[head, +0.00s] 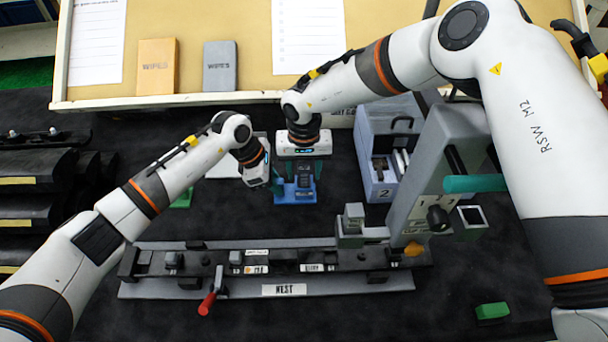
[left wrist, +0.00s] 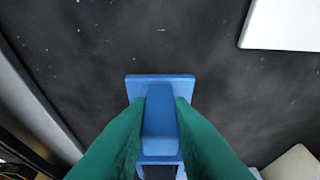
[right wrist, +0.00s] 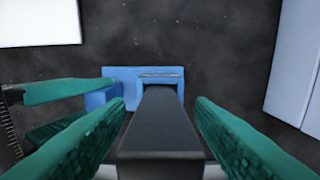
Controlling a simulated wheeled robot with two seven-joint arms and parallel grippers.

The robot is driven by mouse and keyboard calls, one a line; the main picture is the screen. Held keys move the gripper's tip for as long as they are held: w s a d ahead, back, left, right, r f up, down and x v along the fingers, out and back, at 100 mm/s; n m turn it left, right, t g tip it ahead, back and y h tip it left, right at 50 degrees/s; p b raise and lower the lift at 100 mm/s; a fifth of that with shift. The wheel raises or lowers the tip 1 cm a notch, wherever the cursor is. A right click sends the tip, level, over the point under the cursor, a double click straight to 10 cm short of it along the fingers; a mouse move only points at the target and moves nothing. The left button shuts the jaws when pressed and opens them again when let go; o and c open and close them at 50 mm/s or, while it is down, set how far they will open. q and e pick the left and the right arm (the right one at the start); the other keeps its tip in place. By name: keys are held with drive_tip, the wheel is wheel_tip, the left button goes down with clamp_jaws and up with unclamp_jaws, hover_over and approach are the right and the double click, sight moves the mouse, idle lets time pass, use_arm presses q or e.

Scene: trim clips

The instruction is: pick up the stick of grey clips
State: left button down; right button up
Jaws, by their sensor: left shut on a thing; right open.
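A blue holder (head: 296,196) stands on the dark mat below my two grippers; it also shows in the left wrist view (left wrist: 160,80). My left gripper (head: 277,186) is shut on the blue holder, its teal fingers on either side of an upright blue part (left wrist: 160,112). A dark grey stick (right wrist: 160,125), which looks like the stick of grey clips, rises from the holder in the right wrist view. My right gripper (right wrist: 160,105) is open above the holder, with the stick between its fingers and gaps on both sides. Single clips cannot be made out.
The nest rail (head: 310,290) with a red-handled lever (head: 207,303) lies in front. A grey bin marked 2 (head: 381,191) and a grey machine (head: 425,190) stand to the right. A green block (head: 492,311) lies front right. Black trays (head: 30,210) line the left.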

drive_tip(key=c, duration=1.1)
drive_tip(key=shift+o, duration=0.2)
wheel_tip(320, 180, up, 10)
drive_tip(key=shift+r, duration=0.1)
use_arm(q)
drive_tip(key=c, duration=1.2)
unclamp_jaws()
drive_tip(key=v, duration=1.2)
